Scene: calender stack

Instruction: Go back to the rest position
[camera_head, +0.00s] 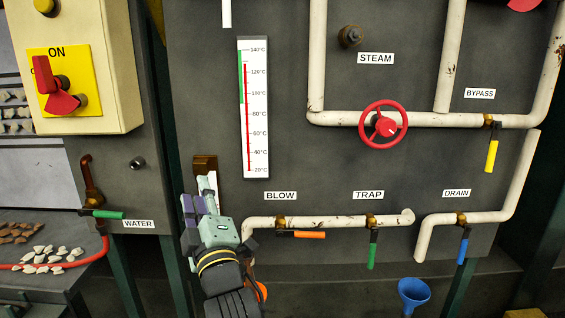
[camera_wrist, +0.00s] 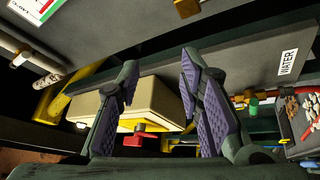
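My gripper (camera_head: 200,206) is in front of the dark panel, left of the BLOW label, with its fingers pointing up. In the wrist view my gripper (camera_wrist: 160,90) shows its two purple-padded fingers wide apart with nothing held between them. The switch box (camera_wrist: 150,105) shows beyond the fingers there, apart from them. No marker of a rest position is visible.
Close by are the thermometer (camera_head: 254,108), the orange BLOW handle (camera_head: 310,235) and the green WATER handle (camera_head: 108,214). A red wheel (camera_head: 384,125), white pipes (camera_head: 330,222), a yellow handle (camera_head: 491,156) and a blue funnel (camera_head: 413,292) are farther right.

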